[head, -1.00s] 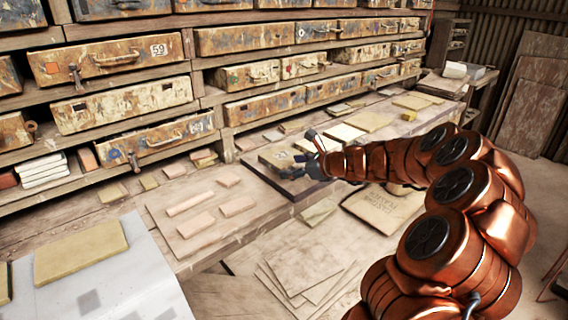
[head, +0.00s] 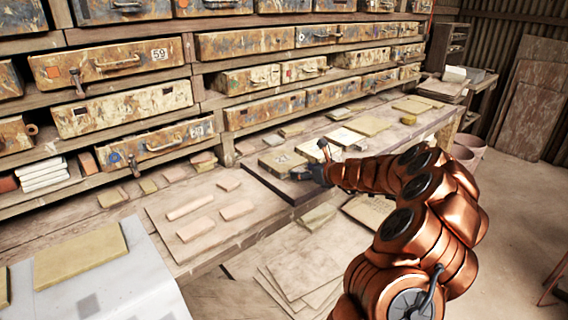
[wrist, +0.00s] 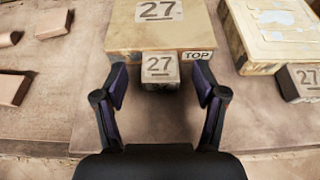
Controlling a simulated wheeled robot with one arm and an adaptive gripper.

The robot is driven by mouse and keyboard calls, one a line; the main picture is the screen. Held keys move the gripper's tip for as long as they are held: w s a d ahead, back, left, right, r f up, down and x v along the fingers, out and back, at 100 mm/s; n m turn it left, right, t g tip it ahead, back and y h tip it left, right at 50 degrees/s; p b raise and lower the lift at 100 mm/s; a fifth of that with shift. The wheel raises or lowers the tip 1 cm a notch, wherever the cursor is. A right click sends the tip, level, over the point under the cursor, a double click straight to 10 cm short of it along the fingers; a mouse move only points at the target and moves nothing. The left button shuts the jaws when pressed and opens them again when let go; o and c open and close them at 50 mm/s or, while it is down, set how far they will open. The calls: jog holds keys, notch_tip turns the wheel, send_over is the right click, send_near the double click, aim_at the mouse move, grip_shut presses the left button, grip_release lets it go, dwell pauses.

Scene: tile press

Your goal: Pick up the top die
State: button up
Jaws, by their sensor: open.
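The top die (wrist: 125,38) is a tan block marked 27 with a TOP label on its front edge, at the upper middle of the wrist view. A smaller block (wrist: 160,68) marked 27 projects from its front, toward me. My gripper (wrist: 160,78) is open, one finger on each side of this smaller block, with gaps visible on both sides. I cannot tell whether the fingers are level with it. In the head view the die appears as a tan block (head: 281,160) on a dark-edged slab, just left of my gripper (head: 318,174), which is partly hidden by my arm.
Another tan block (wrist: 272,30) with a pale top stands to the right, with a smaller 27 block (wrist: 299,82) at its front. Several pinkish tiles (head: 196,228) lie on a board at left. Drawers (head: 265,108) line the shelving behind the bench.

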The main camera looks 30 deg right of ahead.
jog(key=shift+w+a+f, duration=0.15)
jog(key=shift+w+f, duration=0.1)
jog(key=shift+w, duration=0.4)
grip_shut()
dwell(0.4)
